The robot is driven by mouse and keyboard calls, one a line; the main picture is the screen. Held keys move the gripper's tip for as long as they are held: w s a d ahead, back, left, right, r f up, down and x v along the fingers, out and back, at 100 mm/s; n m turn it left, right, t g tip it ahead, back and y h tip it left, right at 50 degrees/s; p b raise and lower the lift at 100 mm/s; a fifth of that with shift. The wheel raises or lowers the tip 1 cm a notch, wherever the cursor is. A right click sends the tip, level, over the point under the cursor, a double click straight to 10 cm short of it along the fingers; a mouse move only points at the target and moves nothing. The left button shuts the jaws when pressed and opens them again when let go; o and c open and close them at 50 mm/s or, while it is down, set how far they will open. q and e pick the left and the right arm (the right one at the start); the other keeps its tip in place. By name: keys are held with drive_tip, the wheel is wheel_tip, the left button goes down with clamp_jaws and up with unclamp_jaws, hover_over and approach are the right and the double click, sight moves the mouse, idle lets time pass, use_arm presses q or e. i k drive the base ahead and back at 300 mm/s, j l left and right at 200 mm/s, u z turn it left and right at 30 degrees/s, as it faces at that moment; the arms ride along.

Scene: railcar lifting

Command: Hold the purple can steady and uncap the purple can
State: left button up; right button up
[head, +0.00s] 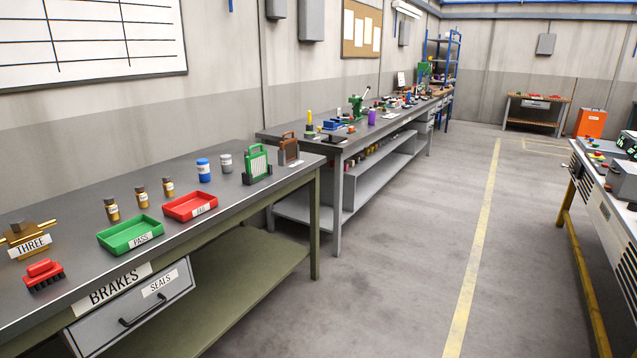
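A small purple can-like object (372,117) stands upright on the second workbench, near its front edge and in the middle of the head view. It is far off and too small to tell whether it has a cap. Neither of my grippers shows in the head view.
The near bench (75,225) on the left carries a green tray (112,248), a red tray (172,214), small brown bottles and a blue jar (204,172). The second bench (337,172) stands beyond it. Open floor (400,262) lies right of both, up to a grey console bench (612,222).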

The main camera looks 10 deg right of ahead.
sight(372, 114)
drive_tip(key=i+l+z, duration=0.5)
drive_tip(key=i+z, duration=0.2)
drive_tip(key=i, duration=0.25)
drive_tip(key=i+z, duration=0.35)
drive_tip(key=i, duration=2.5)
drive_tip(key=i+l+u, duration=0.1)
drive_tip(key=i, duration=0.65)
drive_tip(key=i+l, duration=0.1)
drive_tip(key=i, duration=0.6)
drive_tip(key=u, duration=0.05)
